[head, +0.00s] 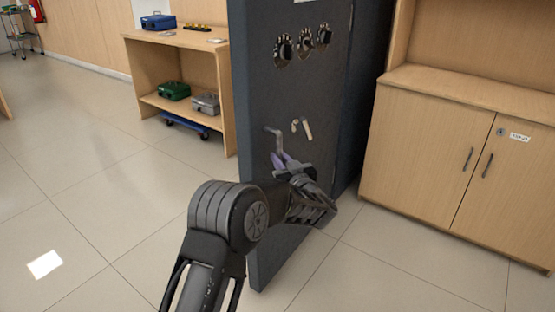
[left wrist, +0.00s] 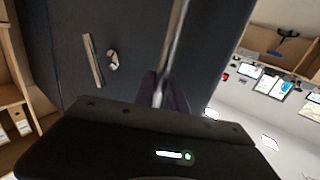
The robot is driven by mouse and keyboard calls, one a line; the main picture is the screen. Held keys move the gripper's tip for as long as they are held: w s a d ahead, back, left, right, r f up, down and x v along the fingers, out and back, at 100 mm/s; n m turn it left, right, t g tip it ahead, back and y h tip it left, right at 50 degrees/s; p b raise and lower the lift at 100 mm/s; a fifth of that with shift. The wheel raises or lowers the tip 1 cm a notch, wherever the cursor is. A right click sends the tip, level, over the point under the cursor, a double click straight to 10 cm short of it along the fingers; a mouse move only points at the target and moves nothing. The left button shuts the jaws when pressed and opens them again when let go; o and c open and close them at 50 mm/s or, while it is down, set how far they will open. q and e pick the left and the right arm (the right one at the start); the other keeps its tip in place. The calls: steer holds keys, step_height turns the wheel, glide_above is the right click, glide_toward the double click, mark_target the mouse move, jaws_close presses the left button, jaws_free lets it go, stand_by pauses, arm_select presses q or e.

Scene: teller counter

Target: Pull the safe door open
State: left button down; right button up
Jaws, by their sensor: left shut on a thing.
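The safe door (head: 290,88) is a tall dark grey slab in the middle of the head view, with its face angled to the camera. It bears several round dials near the top, a bent metal pull handle (head: 271,133) lower down at its left, and a small light lever (head: 307,129) beside that. My left gripper (head: 283,160) is shut on the pull handle, which runs up from between the fingers in the left wrist view (left wrist: 176,40). The gripper hides the handle's lower part. I cannot tell how far the door stands open. My right gripper is not in view.
A wooden shelf unit (head: 180,42) with green (head: 174,91), grey (head: 206,103) and blue (head: 158,22) boxes stands behind the door at left. A wooden cabinet (head: 425,150) stands close on the right. The tiled floor (head: 110,190) at front left is clear.

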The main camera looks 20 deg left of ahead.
arm_select(q)
steer(key=shift+w+d+r, duration=0.25)
steer(key=shift+d, duration=0.1)
steer(key=c, duration=1.6)
jaws_free()
steer(key=shift+w+f, duration=0.1)
steer(key=shift+w, duration=0.05)
steer(key=shift+o, duration=1.2)
steer(key=shift+a+f, duration=0.1)
steer(key=p+v, duration=0.1)
steer(key=v, duration=0.7)
